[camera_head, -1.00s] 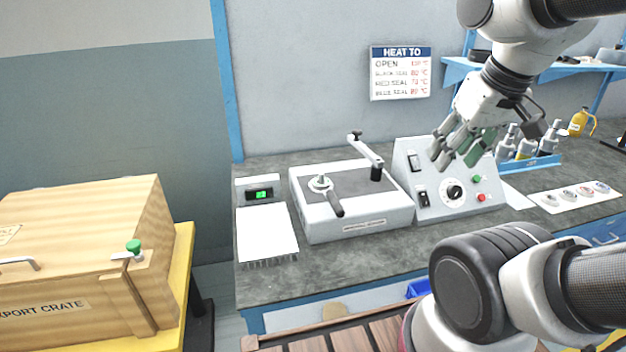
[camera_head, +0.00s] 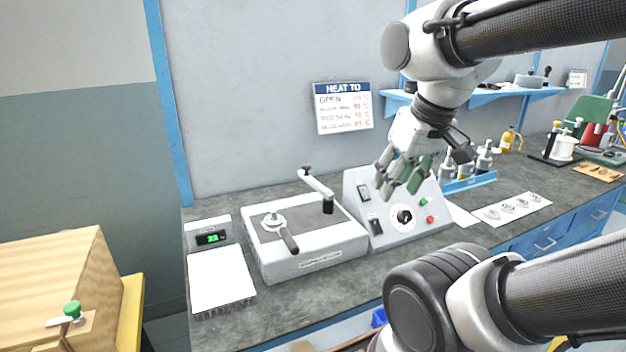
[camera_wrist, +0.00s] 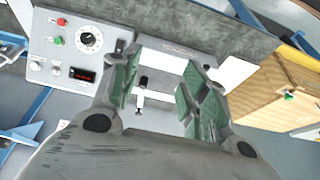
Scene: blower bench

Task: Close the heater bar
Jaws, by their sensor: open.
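The heater bar (camera_head: 317,187) is a pale arm with a dark knob, pivoted on a black post at the back right of a white heater unit (camera_head: 308,262). It stands raised at an angle above the unit's dark top plate. A round fitting with a black handle (camera_head: 289,240) lies on that plate. My gripper (camera_head: 400,186) is open and empty, above and in front of the control box, to the right of the bar. In the wrist view my gripper's green-padded fingers (camera_wrist: 160,92) stand apart, with the heater unit partly hidden behind them.
A sloped control box (camera_head: 392,225) with a dial and buttons stands right of the heater unit. A white scale-like unit (camera_head: 220,280) with a green display stands left. Bottles in a blue tray (camera_head: 470,182) are at right. A wooden crate (camera_head: 50,280) stands at far left.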

